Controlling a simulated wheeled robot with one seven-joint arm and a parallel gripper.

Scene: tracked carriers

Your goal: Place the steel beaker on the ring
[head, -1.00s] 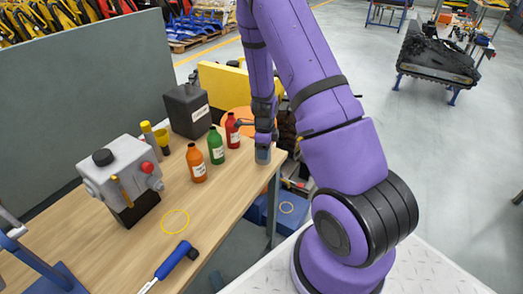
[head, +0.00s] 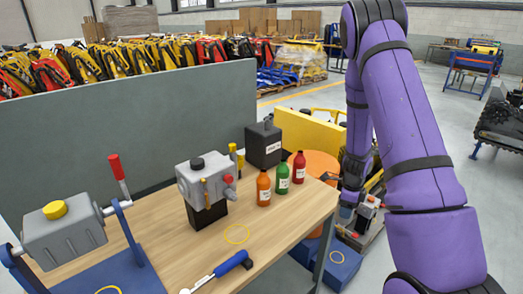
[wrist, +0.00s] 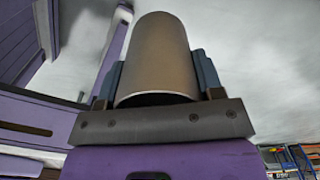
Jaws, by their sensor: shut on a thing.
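The steel beaker (wrist: 158,55) is a plain grey cylinder between the two fingers of my gripper (wrist: 160,85) in the wrist view. My gripper is shut on it. In the head view my gripper (head: 346,207) hangs just right of the table's right end, and the beaker is small and hard to make out there. A thin yellow ring (head: 237,225) lies flat and empty on the wooden table, in front of the grey machine. Another yellow ring (head: 336,249) shows on a blue box low beside the table, below my gripper.
The table (head: 290,222) carries orange (head: 263,190), green (head: 283,181) and red (head: 299,169) bottles, a grey machine (head: 205,185) and a blue-handled tool (head: 232,263). Bare wood surrounds the table ring.

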